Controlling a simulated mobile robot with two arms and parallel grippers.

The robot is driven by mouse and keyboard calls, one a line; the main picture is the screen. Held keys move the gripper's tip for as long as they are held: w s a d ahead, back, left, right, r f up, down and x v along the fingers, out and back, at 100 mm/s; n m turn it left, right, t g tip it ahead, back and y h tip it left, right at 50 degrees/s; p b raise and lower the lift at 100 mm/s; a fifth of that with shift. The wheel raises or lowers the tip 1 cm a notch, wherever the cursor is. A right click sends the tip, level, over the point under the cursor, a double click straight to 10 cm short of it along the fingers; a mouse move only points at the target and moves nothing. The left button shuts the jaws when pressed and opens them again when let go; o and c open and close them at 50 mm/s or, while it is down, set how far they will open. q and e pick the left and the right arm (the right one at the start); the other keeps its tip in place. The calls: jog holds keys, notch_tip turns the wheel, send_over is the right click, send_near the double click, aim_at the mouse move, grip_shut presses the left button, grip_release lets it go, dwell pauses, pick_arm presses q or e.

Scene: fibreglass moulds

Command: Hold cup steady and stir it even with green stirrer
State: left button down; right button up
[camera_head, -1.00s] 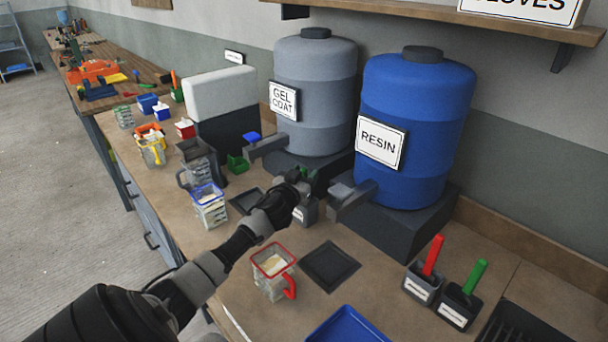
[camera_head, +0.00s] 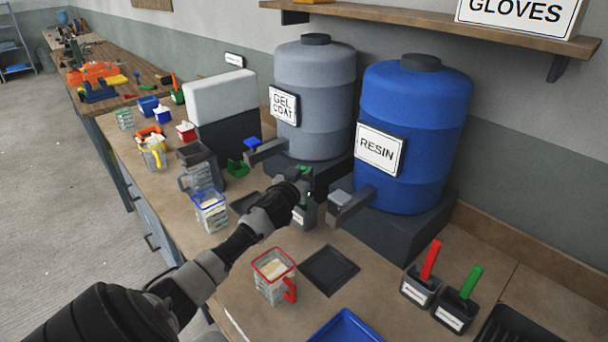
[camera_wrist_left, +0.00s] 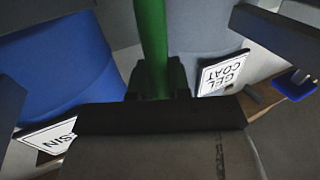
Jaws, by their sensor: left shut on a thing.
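My left gripper (camera_head: 301,186) is shut on a green stirrer (camera_wrist_left: 152,45), whose rod shows clearly in the left wrist view between the dark fingers. In the head view the gripper hides most of it. A clear cup with red rim and handle (camera_head: 270,291) stands nearer me with pale contents. A clear cup with blue rim (camera_head: 211,216) stands to the left. My right gripper is not in view.
The grey gel coat drum (camera_head: 318,95) and blue resin drum (camera_head: 415,130) stand behind the gripper. A dark square pad (camera_head: 329,270) lies beside the red-rimmed cup. Holders with a red stirrer (camera_head: 430,260) and another green stirrer (camera_head: 471,282) stand at right. A blue tray (camera_head: 345,328) lies in front.

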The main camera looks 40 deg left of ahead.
pick_arm(q)
jog(key=shift+r+p, duration=3.85)
jog(key=shift+r, duration=0.6)
jog(key=shift+f, duration=0.1)
